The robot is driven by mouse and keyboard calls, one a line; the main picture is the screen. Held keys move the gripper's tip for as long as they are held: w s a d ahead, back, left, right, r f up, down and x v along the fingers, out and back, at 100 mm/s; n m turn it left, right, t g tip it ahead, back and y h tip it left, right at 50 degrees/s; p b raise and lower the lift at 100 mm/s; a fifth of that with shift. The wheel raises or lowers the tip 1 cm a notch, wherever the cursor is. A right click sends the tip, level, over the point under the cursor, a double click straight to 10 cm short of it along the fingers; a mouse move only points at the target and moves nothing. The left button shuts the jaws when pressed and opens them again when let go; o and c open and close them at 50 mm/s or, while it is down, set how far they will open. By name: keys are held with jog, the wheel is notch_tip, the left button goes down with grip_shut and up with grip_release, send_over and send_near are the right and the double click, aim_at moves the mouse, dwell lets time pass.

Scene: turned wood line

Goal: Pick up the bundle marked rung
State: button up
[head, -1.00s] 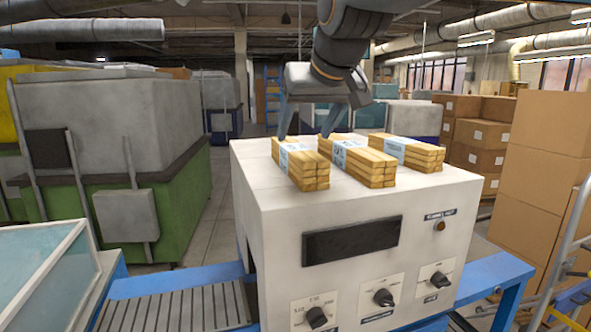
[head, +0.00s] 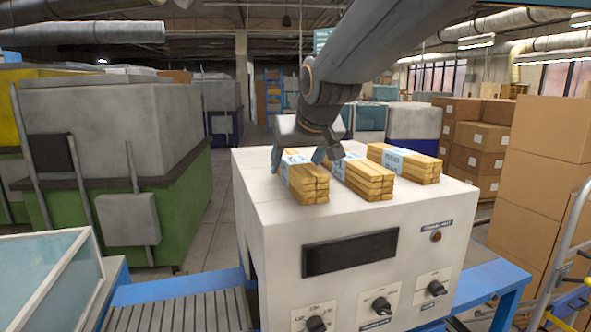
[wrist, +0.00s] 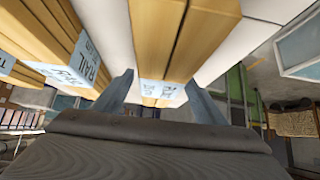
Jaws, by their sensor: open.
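Three bundles of light wooden sticks, each with a pale blue paper band, lie side by side on the white machine top (head: 258,170): a left bundle (head: 308,187), a middle bundle (head: 368,182) and a right bundle (head: 420,169). My gripper (head: 299,162) is open, its fingers straddling the left bundle at its band. In the wrist view that bundle (wrist: 158,40) runs between the fingers, with a gap on at least the right side. Its band lettering is only partly visible and I cannot read it. The neighbouring bundle's band (wrist: 88,62) reads RAIL.
The middle bundle is close to my right finger. The machine front has a dark panel (head: 350,252) and several knobs. A blue-framed conveyor (head: 185,310) runs below. Cardboard boxes (head: 540,170) stack at the right, and green and grey machinery (head: 110,130) stands at the left.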

aim_at(295, 159)
jog(key=c, duration=1.5)
jog(key=shift+r, duration=0.1)
notch_tip(295, 159, up, 10)
jog(key=b, duration=0.3)
jog(key=shift+a, duration=0.1)
